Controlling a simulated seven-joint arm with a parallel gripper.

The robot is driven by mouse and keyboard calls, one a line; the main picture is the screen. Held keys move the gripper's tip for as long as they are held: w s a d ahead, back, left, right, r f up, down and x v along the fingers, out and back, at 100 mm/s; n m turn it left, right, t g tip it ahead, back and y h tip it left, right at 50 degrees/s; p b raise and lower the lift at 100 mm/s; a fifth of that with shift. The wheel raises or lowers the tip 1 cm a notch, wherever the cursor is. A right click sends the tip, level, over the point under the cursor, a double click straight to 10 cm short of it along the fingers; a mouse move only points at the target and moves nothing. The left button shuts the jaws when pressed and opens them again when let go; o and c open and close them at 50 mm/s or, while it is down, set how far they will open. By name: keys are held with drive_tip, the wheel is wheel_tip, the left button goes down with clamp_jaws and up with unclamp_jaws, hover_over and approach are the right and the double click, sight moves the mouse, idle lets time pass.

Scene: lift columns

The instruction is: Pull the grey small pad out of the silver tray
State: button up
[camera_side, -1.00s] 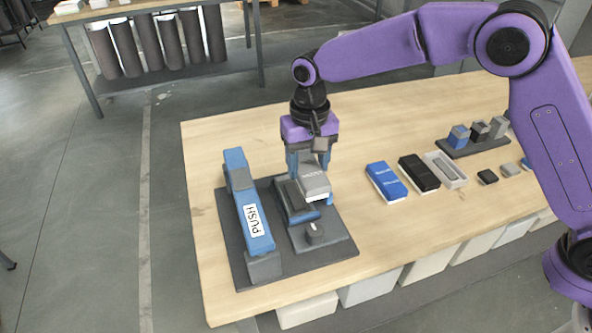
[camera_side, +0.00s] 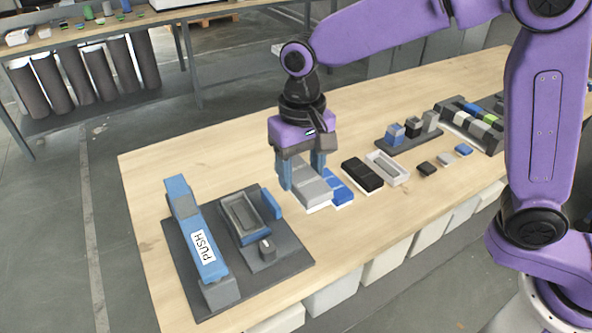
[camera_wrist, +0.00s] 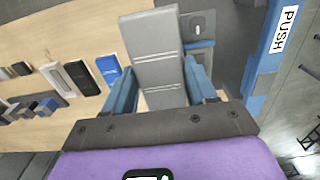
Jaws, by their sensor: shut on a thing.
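My gripper (camera_side: 303,170) is shut on a grey ribbed box (camera_side: 312,188) with a pale lower edge. The box also shows between the blue fingers in the wrist view (camera_wrist: 157,60). It is beside the blue box (camera_side: 340,187); I cannot tell whether it touches the table. A light silver-grey open tray (camera_side: 386,168) lies to the right, past a black box (camera_side: 362,174), and looks empty. A grey small pad (camera_side: 445,160) lies on the table right of that tray, between a black pad (camera_side: 427,168) and a blue pad (camera_side: 463,149).
A dark base at left carries a blue bar marked PUSH (camera_side: 198,236), a fixture with an empty recess (camera_side: 243,212) and a knob (camera_side: 266,250). A rack of small blocks (camera_side: 412,133) and a bin of coloured strips (camera_side: 475,120) stand at the back right. The front table edge is clear.

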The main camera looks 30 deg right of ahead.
drive_tip(key=shift+r, duration=3.05)
